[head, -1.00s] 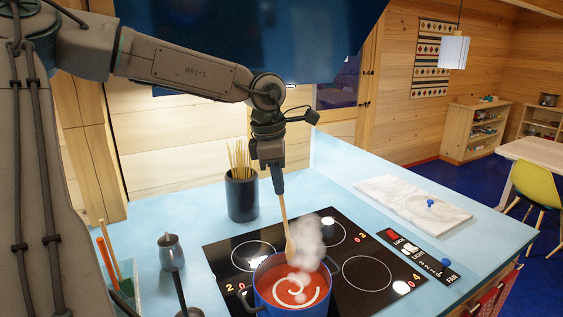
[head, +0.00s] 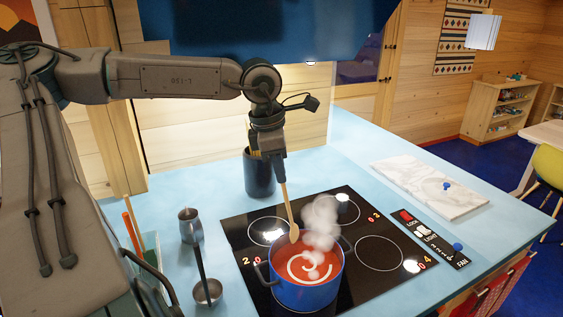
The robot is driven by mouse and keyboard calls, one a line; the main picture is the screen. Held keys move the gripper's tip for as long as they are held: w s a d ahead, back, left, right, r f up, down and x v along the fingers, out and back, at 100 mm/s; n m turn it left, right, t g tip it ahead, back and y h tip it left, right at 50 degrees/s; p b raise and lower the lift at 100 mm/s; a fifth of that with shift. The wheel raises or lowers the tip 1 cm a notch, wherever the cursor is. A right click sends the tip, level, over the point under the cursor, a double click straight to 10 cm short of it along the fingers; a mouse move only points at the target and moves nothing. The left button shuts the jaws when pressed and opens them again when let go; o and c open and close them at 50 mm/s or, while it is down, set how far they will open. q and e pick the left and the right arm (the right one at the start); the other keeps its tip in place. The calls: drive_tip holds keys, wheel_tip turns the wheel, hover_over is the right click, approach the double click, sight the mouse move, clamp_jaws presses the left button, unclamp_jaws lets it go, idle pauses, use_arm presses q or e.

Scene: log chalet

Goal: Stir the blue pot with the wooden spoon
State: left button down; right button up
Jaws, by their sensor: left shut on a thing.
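The blue pot (head: 308,294) stands on the black cooktop (head: 369,218), near its front left part. It holds red soup (head: 318,257) with a pale swirl on top, and steam rises from it. My left gripper (head: 280,178) is shut on the wooden spoon (head: 287,207) by its upper handle. The spoon hangs almost upright, bowl down. Its bowl is at the pot's back left rim and still shows whole; I cannot tell whether it touches the soup. My right gripper is not in view.
A dark canister (head: 258,176) stands behind the cooktop. A small metal jug (head: 190,226), a ladle (head: 207,291) and a holder with orange sticks (head: 133,231) are at left. A marble board (head: 428,187) and a control panel (head: 432,240) lie at right.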

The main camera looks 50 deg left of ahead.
use_arm(q)
drive_tip(key=b, duration=0.3)
approach(292, 224)
drive_tip(key=b+x, duration=0.3)
drive_tip(key=x, duration=0.1)
drive_tip(key=b+x, duration=0.3)
drive_tip(key=shift+w+a+f, duration=0.2)
drive_tip(key=shift+w+f, duration=0.1)
drive_tip(key=shift+f, duration=0.05)
drive_tip(key=shift+b+x, duration=0.8)
drive_tip(key=shift+b, duration=0.05)
drive_tip(key=shift+w+f+b, duration=0.15)
drive_tip(key=shift+f+b, duration=0.4)
drive_tip(key=shift+f, duration=0.05)
drive_tip(key=shift+a, duration=0.1)
